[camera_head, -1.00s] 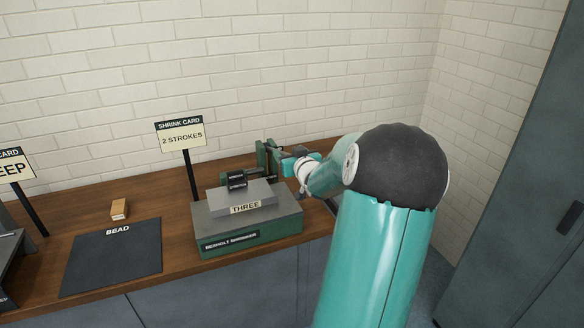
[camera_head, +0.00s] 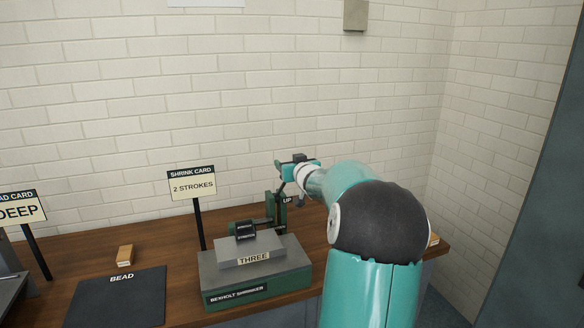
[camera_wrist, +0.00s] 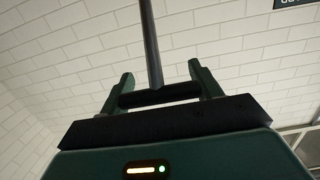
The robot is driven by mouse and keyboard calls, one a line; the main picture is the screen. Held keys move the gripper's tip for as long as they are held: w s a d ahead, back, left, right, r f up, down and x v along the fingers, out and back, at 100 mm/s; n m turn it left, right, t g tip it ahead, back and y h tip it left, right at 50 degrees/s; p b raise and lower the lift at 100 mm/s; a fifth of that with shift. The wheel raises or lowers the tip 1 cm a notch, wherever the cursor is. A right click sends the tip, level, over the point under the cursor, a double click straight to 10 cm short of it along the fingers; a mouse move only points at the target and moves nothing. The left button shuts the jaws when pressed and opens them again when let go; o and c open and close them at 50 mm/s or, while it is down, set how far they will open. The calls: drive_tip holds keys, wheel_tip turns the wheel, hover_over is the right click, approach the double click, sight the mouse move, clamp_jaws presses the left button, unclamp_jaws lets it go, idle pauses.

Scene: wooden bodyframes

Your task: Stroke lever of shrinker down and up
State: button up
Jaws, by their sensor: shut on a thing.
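The shrinker (camera_head: 290,265) is a green and grey machine on the wooden bench, with a "BEXHOLT SHRINKER" label on its front. A grey piece marked "THREE" (camera_head: 253,259) lies on it beneath a dark jaw block (camera_head: 245,229). Its green lever (camera_head: 279,208) stands raised at the back right, beside a small "UP" tag (camera_head: 287,200). My gripper (camera_head: 298,161) is at the lever's top. In the wrist view, my gripper (camera_wrist: 162,90) is shut on the dark crosswise handle (camera_wrist: 160,95), and a thin rod (camera_wrist: 150,40) extends from it. The grip contact is small in the head view.
A "SHRINK CARD 2 STROKES" sign (camera_head: 192,184) stands left of the shrinker. A black "BEAD" mat (camera_head: 115,300), a small wooden block (camera_head: 125,254) and a "DEEP" card (camera_head: 20,210) are further left. A brick wall (camera_head: 300,80) rises behind the bench.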

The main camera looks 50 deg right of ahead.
drive_tip(key=shift+f, duration=0.2)
drive_tip(key=o, duration=1.1)
drive_tip(key=shift+f, duration=0.1)
drive_tip(key=shift+o, duration=1.4)
drive_tip(key=shift+w+d, duration=0.1)
drive_tip(key=shift+w, duration=0.1)
drive_tip(key=shift+s, duration=0.2)
drive_tip(key=v, duration=1.4)
